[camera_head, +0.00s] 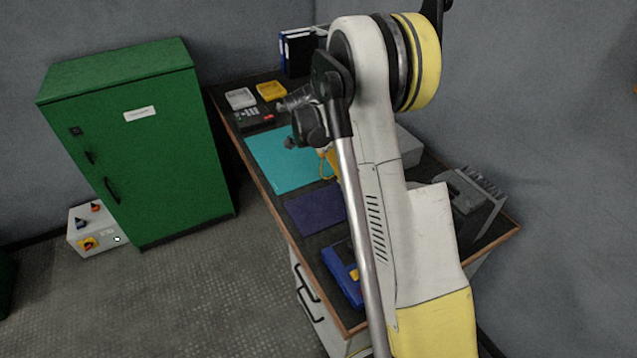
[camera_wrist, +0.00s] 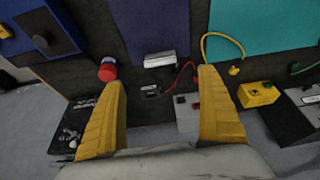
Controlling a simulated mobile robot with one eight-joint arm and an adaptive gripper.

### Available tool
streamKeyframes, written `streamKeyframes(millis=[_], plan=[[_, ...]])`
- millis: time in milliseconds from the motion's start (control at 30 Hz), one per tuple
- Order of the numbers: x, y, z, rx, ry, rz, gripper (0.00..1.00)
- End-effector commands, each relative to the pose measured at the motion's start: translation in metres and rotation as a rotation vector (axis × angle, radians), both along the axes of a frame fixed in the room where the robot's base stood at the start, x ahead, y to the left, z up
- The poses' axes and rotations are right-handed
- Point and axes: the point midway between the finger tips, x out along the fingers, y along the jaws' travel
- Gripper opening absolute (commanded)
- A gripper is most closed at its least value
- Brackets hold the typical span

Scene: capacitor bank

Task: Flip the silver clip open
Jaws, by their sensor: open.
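In the wrist view, a small silver piece (camera_wrist: 159,60), which looks like the clip, lies on the dark bench top just beyond and between my fingertips. I cannot tell its hinge or whether it is shut. A small dark part (camera_wrist: 151,91) sits just below it. My gripper (camera_wrist: 160,84) is open, its two yellow fingers wide apart with nothing held between them. A red-topped round piece (camera_wrist: 107,70) shows by the left fingertip. In the head view, my arm hides much of the bench and I cannot make out the clip.
The bench (camera_head: 230,118) bears a teal mat (camera_head: 275,160), a purple mat (camera_head: 315,209), a blue case (camera_head: 340,275) and yellow (camera_head: 271,90) and white trays (camera_head: 240,98). Red and yellow cables run near my right finger, by a yellow box (camera_wrist: 257,94). A green cabinet (camera_head: 150,150) stands left.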

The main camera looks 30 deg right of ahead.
Motion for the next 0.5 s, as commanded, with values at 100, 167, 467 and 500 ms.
streamKeyframes(millis=[100,167,467,500], plan=[[-0.001,-0.008,-0.008,-0.018,-0.001,0.000,0.86],[-0.001,-0.011,-0.018,-0.017,-0.001,0.000,0.86],[-0.002,-0.033,-0.074,-0.015,-0.001,0.001,0.86],[-0.002,-0.036,-0.079,-0.015,0.000,-0.001,0.86]])
